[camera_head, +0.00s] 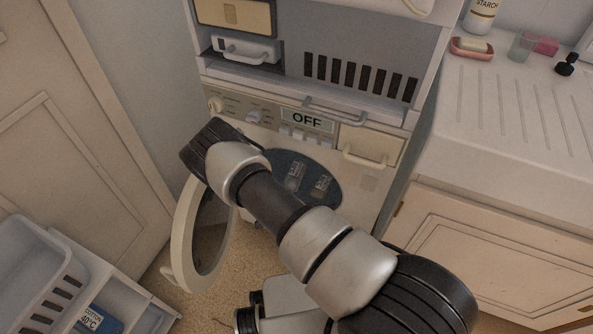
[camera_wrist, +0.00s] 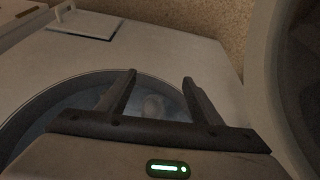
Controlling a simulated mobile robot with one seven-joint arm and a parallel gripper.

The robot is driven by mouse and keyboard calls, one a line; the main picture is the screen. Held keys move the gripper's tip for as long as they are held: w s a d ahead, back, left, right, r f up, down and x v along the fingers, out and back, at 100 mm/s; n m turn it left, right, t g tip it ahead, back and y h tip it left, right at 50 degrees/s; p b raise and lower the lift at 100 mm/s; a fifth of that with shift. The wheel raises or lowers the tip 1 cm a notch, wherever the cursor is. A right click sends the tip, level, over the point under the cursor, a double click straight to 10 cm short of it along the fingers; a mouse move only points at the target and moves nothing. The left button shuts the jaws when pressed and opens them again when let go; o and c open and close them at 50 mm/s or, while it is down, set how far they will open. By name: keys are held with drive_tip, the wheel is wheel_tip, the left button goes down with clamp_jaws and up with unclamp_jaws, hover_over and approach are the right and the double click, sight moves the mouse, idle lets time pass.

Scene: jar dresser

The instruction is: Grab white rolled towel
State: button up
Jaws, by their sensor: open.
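My gripper (camera_wrist: 159,78) is open in the wrist view, its two fingers apart and empty. It points at the round opening (camera_wrist: 80,92) of a white washing machine. A small, dim, pale round shape (camera_wrist: 153,106) shows inside the opening, between the fingers and beyond them. It may be the end of the white rolled towel, but it is too dark to be sure. In the head view the opening (camera_head: 318,172) is partly covered by my arm, and my gripper is hidden. No rolled towel is clear there.
The machine's round door (camera_head: 183,240) stands open on the left, close to my arm; it also shows in the wrist view (camera_wrist: 262,75). An "OFF" display (camera_head: 307,120) is above the opening. A basket (camera_head: 35,285) sits lower left. A counter (camera_head: 520,120) stands right.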

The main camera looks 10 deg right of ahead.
sight(296, 174)
drive_tip(key=w+d, duration=0.2)
drive_tip(key=w, duration=0.1)
drive_tip(key=w+d+b, duration=0.1)
drive_tip(key=w, duration=0.2)
drive_tip(key=w+d+b, duration=0.1)
drive_tip(key=w+d, duration=0.1)
drive_tip(key=w, duration=0.2)
drive_tip(key=shift+d, duration=0.3)
drive_tip(key=b+x, duration=0.2)
drive_tip(key=x, duration=0.3)
drive_tip(key=shift+w+d, duration=0.1)
drive_tip(key=shift+c, duration=0.4)
drive_tip(key=c, duration=0.7)
